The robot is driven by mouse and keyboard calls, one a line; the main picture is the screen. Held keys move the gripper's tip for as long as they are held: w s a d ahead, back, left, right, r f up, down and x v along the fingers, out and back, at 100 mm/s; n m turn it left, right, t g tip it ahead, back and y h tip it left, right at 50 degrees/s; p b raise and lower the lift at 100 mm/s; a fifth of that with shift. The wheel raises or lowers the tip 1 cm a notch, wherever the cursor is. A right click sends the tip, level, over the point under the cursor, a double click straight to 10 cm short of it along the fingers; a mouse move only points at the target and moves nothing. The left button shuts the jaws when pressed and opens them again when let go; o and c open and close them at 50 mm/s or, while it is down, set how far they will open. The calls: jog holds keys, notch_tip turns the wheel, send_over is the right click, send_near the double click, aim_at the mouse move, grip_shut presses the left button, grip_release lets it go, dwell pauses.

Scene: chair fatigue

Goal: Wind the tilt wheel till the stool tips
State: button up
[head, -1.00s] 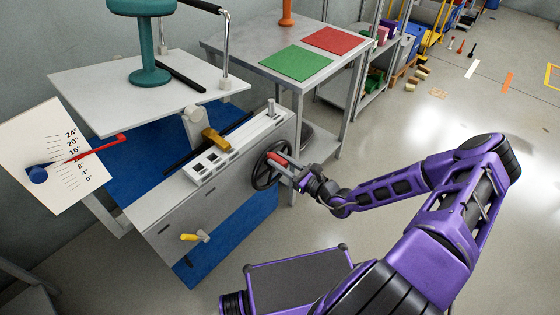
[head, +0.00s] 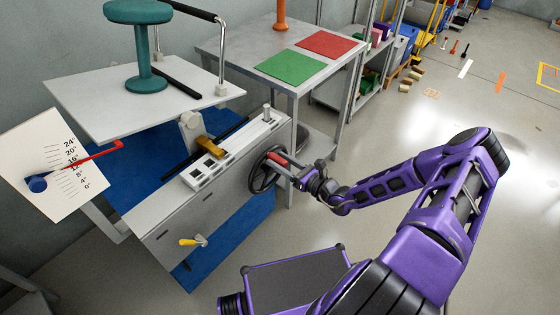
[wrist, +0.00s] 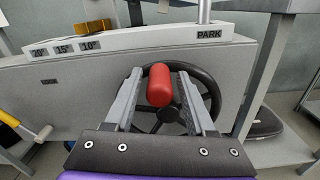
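The teal stool (head: 149,55) stands upright on the light grey tilting platform (head: 95,107). The dark spoked tilt wheel (head: 258,180) is on the right end of the grey bench. My gripper (head: 289,170) is at the wheel. In the wrist view, the wheel's red handle (wrist: 160,86) is between my two fingers (wrist: 160,95), with gaps visible on both sides. The wheel rim (wrist: 208,82) shows behind the fingers. The dial card (head: 40,150) has a red pointer (head: 95,153) around the 12 to 16 marks; its exact reading is unclear.
The bench has a white block strip (head: 205,170) with angle labels and a brass-coloured piece (head: 210,147). A yellow-handled lever (head: 190,241) is on its front. A side table with a green mat (head: 292,66) and red mat (head: 326,43) stands behind. Floor to the right is open.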

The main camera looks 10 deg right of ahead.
jog(key=shift+o, duration=0.2)
jog(key=p+v, duration=0.1)
jog(key=v, duration=1.6)
jog(key=shift+s+d, duration=0.15)
